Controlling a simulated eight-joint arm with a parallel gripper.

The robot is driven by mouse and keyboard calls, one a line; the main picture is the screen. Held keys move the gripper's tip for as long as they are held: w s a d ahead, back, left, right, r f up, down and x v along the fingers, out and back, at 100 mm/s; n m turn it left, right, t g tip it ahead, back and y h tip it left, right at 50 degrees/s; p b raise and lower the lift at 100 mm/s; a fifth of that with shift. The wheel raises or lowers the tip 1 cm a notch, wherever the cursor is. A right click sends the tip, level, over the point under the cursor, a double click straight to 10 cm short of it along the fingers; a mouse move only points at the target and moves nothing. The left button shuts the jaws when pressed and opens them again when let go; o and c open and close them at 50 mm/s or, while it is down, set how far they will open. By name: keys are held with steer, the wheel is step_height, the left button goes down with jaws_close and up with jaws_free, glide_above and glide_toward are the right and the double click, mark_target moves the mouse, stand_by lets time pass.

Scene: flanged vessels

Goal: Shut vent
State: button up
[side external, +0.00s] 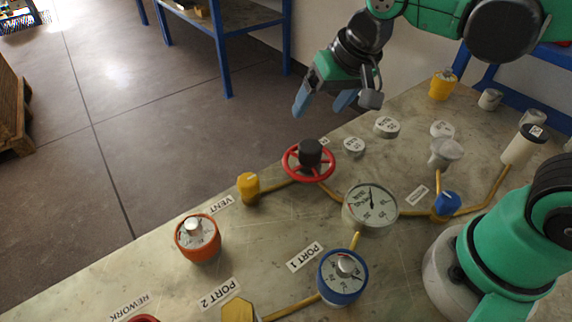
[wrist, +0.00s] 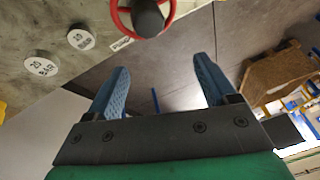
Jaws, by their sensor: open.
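A VENT label (side external: 221,205) lies on the bench between an orange-rimmed dial (side external: 198,238) with a silver knob and a small yellow fitting (side external: 248,187). A red handwheel (side external: 297,176) with a black hub stands on the pipe right of the yellow fitting. Part of the handwheel also shows at the top of the wrist view (wrist: 119,20). My gripper (side external: 322,104) is open and empty, with blue fingers, above and behind the handwheel near the bench's far edge. In the wrist view, its fingers (wrist: 160,75) are spread, with floor visible between them.
A glass-faced gauge (side external: 370,207), a blue dial (side external: 342,277) and a blue knob (side external: 446,204) stand along the yellow pipe. Several grey discs (side external: 387,127) lie right of the handwheel. PORT 1 (side external: 305,256) and PORT 2 (side external: 220,294) labels lie in front.

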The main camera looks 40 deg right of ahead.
steer(key=w+a+f+m+g, duration=0.3)
steer(key=a+m, duration=0.1)
steer(key=a, duration=0.3)
steer(key=m+g, duration=0.2)
glide_above(248, 179)
step_height(248, 179, down, 3)
steer(key=shift+r+h, duration=0.1)
steer(key=shift+h, duration=0.3)
steer(key=shift+f, duration=2.8)
jaws_close()
